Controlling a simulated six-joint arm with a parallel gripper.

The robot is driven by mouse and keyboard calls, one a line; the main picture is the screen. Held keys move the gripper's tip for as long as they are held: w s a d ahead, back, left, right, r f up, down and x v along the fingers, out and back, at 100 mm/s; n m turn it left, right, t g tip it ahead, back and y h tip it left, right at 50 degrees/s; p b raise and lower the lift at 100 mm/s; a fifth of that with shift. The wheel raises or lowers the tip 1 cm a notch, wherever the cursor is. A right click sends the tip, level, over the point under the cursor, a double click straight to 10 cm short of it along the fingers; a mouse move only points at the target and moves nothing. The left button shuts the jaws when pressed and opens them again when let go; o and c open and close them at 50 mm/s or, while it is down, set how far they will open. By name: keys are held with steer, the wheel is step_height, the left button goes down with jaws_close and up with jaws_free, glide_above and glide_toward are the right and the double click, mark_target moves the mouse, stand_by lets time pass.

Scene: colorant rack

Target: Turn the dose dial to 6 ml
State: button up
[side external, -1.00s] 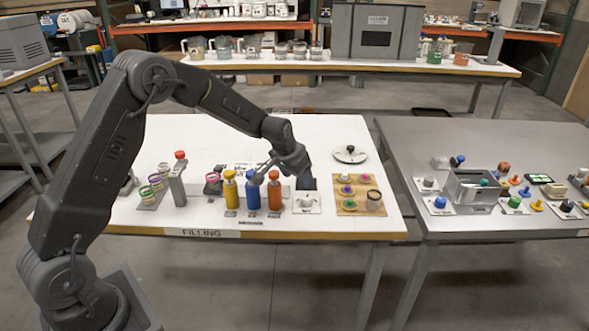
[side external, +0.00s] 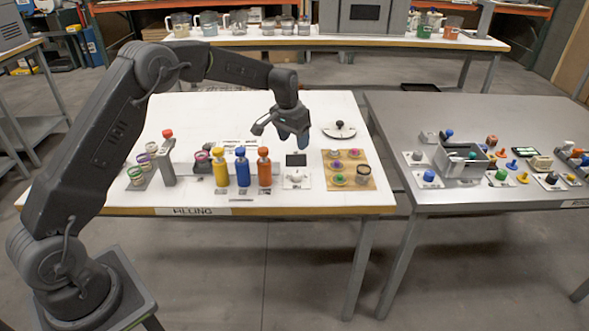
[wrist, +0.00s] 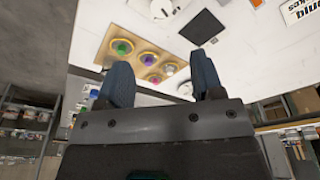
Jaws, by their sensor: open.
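What looks like the dose dial (side external: 296,176) is a pale knob on a small white plate near the front edge of the white table. A small dark screen (side external: 296,160) stands just behind it. My gripper (side external: 296,142) is open and empty, above and behind the dial and apart from it. In the wrist view my gripper (wrist: 160,75) has its two blue-grey fingers spread. The dial's marks and setting are too small to read.
Yellow (side external: 221,170), blue (side external: 242,170) and orange (side external: 264,170) bottles stand left of the dial. A wooden board (side external: 335,185) with several coloured pieces lies to its right. A round white plate with a black knob (side external: 340,129) is behind. A grey table adjoins on the right.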

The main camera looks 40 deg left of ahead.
mark_target(296, 173)
steer(key=f, duration=0.4)
steer(key=w+f+g, duration=0.1)
steer(key=f, duration=0.4)
steer(key=f+g, duration=0.1)
steer(key=f, duration=0.3)
steer(key=shift+w+a+f, duration=0.1)
steer(key=shift+w+f, duration=0.05)
steer(key=c, duration=0.9)
steer(key=shift+m, duration=0.7)
steer(key=o, duration=0.9)
step_height(296, 173, up, 14)
